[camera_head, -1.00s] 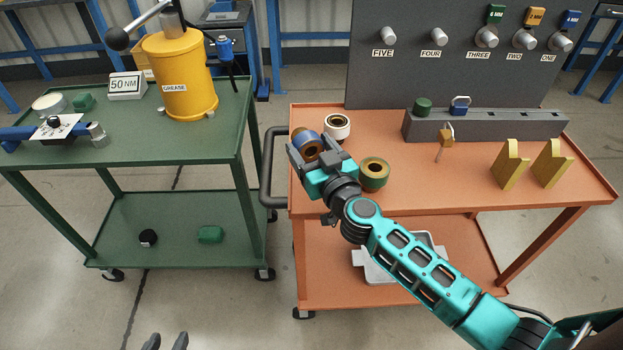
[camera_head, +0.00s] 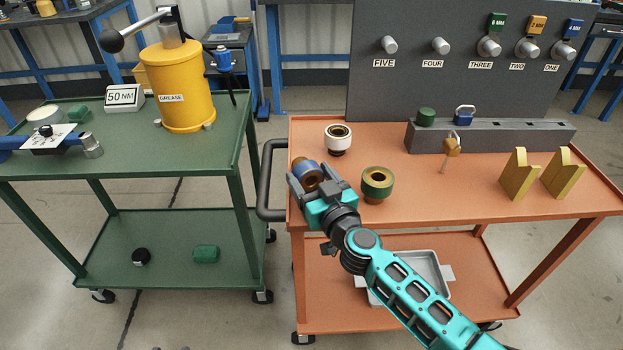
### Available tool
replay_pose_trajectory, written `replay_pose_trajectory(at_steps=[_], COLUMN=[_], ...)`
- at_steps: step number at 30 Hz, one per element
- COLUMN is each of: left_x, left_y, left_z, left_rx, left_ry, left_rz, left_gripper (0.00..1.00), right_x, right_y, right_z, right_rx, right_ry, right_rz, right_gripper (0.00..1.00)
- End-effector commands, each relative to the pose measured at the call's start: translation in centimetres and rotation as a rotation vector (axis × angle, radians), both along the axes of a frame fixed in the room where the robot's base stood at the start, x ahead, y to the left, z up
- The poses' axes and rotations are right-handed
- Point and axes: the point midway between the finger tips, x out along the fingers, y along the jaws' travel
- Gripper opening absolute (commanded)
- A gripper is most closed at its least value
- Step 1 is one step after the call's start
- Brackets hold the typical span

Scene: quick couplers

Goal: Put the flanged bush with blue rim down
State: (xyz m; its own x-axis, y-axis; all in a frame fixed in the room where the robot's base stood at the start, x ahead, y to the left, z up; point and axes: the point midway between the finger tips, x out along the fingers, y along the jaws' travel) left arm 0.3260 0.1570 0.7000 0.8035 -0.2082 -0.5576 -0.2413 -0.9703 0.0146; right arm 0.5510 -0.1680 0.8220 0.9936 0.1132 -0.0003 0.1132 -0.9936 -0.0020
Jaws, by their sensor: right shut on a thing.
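The flanged bush with blue rim (camera_head: 304,170) has a blue flange and a bronze body. It is tilted between the jaws of my right gripper (camera_head: 313,182), which is shut on it. The gripper holds it at the left end of the orange cart top (camera_head: 440,190). The jaws hide part of it, and I cannot tell whether it touches the top.
A white-rimmed bush (camera_head: 338,138) stands behind the held one, and a green-rimmed bush (camera_head: 377,182) stands to its right. A grey block (camera_head: 490,137) and yellow V-shaped supports (camera_head: 520,175) are farther right. A black handle (camera_head: 270,180) borders the cart's left side.

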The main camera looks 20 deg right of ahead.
Motion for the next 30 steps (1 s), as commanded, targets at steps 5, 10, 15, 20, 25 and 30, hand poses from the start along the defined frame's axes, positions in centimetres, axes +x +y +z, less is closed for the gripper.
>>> replay_pose_trajectory(at_steps=[5,10,15,20,25,30], left_x=[0.0,0.0,0.0,0.0,0.0,-0.1], left_y=[0.0,0.0,0.1,0.1,0.4,0.6], left_z=[-0.1,-0.2,-0.2,0.2,0.3,0.3], left_rx=[0.001,0.001,0.002,0.003,0.008,0.013], left_ry=[0.002,0.002,0.002,0.0,0.0,0.002], left_rz=[-0.001,-0.001,0.0,0.001,0.006,0.009], left_gripper=[0.43,0.43,0.43,0.43,0.43,0.43], right_x=[0.0,0.0,0.0,0.0,-2.6,-6.2], right_y=[0.0,0.0,0.0,0.0,-0.3,-0.7], right_z=[-0.2,-0.2,-0.2,0.4,0.1,0.1], right_rx=[0.0,0.0,0.0,0.0,-0.001,-0.002], right_ry=[0.001,0.0,0.0,0.0,0.004,0.004], right_rz=[0.0,0.0,0.0,0.0,0.002,0.001], right_gripper=[0.82,0.97,0.97,0.97,0.97,0.97])
